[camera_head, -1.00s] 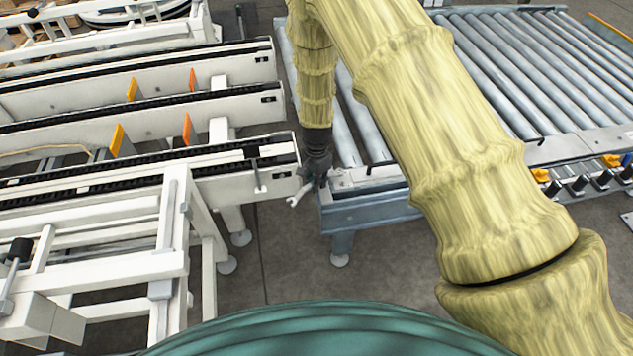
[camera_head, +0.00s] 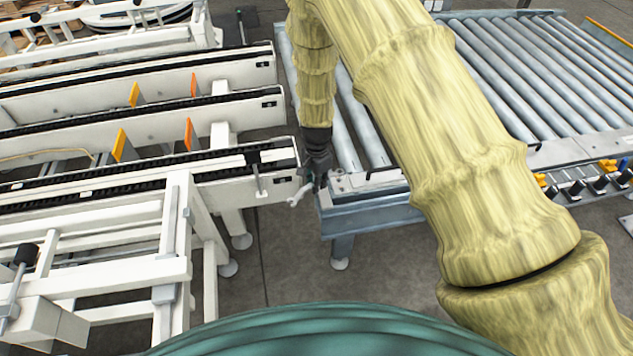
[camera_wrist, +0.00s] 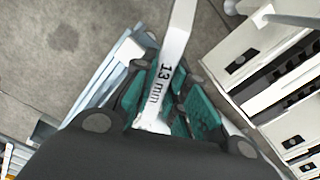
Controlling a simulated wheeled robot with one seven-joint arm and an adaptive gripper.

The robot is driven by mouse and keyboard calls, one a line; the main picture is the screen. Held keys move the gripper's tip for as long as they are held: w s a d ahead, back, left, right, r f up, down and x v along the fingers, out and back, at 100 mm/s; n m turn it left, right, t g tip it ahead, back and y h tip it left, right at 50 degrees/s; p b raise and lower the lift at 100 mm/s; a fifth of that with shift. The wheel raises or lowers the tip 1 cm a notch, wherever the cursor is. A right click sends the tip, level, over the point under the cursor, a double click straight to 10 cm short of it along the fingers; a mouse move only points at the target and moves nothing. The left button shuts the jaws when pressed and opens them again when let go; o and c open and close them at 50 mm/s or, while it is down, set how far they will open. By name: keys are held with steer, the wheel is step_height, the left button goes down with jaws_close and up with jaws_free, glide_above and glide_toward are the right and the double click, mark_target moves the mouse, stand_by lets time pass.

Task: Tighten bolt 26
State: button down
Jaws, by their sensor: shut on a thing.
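My gripper (camera_head: 318,180) is shut on a metal wrench (camera_head: 300,194). It is at the near left corner of the roller conveyor (camera_head: 372,217). In the head view one wrench end sticks out to the lower left, over the gap, and the other side reaches toward the conveyor's corner plate. In the wrist view the wrench (camera_wrist: 176,45) lies between the teal finger pads and reads "13 mm"; its upper end is cut off by the frame. I cannot make out bolt 26 in either view, nor tell whether the wrench touches a bolt.
White chain conveyor rails (camera_head: 240,183) with orange plates stand just left of my gripper, across a narrow gap over the grey floor (camera_head: 285,265). Rollers (camera_head: 500,80) fill the conveyor bed behind. Small rollers with yellow parts (camera_head: 605,178) line the right side.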

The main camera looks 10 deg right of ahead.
steer(key=shift+r+p, duration=1.75)
steer(key=shift+r, duration=0.75)
